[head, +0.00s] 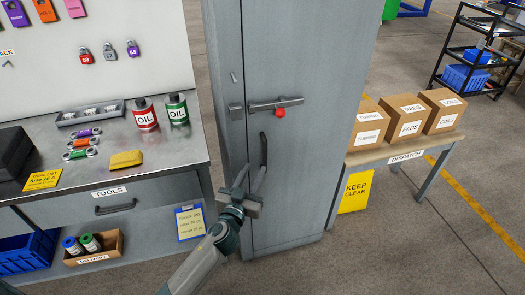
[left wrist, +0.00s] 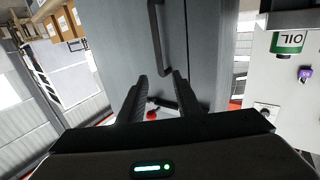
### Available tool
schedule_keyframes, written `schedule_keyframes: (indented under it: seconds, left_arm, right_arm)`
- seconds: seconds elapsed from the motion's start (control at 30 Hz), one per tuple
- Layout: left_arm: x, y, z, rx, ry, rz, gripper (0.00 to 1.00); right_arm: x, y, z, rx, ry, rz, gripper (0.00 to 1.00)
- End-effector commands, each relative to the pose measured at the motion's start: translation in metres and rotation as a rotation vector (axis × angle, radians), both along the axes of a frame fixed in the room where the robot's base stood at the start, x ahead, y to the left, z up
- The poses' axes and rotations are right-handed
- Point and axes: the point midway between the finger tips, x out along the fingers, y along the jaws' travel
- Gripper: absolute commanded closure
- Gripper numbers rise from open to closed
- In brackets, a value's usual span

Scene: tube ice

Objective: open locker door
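The grey locker door (head: 305,70) is shut. A dark vertical pull handle (head: 263,150) sits on it, below a horizontal bolt latch (head: 275,103) with a red piece (head: 280,112) hanging at it. My left gripper (head: 251,176) is open and empty, its fingers pointing up at the handle's lower end. In the left wrist view, the handle (left wrist: 158,35) lines up between the fingertips (left wrist: 158,78); whether they touch it or surround it I cannot tell. The latch's red piece (left wrist: 152,115) shows between the fingers. My right gripper is not in view.
A metal workbench (head: 180,150) with red and green oil cans (head: 146,114) stands close on the left. A dispatch table (head: 400,150) with cardboard boxes (head: 405,116) stands on the right, with a yellow sign (head: 356,192). The floor (head: 370,250) in front is clear.

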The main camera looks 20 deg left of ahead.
Motion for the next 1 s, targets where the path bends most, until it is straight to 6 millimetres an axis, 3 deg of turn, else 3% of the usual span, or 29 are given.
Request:
schedule_keyframes:
  seconds: [0.3, 0.5, 0.7, 1.0]
  left_arm:
    - [0.058, 0.0, 0.002, 0.001, 0.0, 0.001, 0.69]
    - [0.084, 0.001, 0.0, 0.0, 0.0, 0.0, 0.69]
    - [0.096, 0.0, 0.0, -0.001, 0.0, 0.0, 0.69]
    - [0.098, 0.0, 0.0, -0.001, 0.0, -0.001, 0.69]
  right_arm:
    - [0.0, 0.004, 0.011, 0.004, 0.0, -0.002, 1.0]
    - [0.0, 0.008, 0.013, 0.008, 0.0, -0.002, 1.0]
    - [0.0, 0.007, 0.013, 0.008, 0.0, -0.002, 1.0]
    - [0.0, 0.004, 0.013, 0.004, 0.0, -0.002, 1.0]
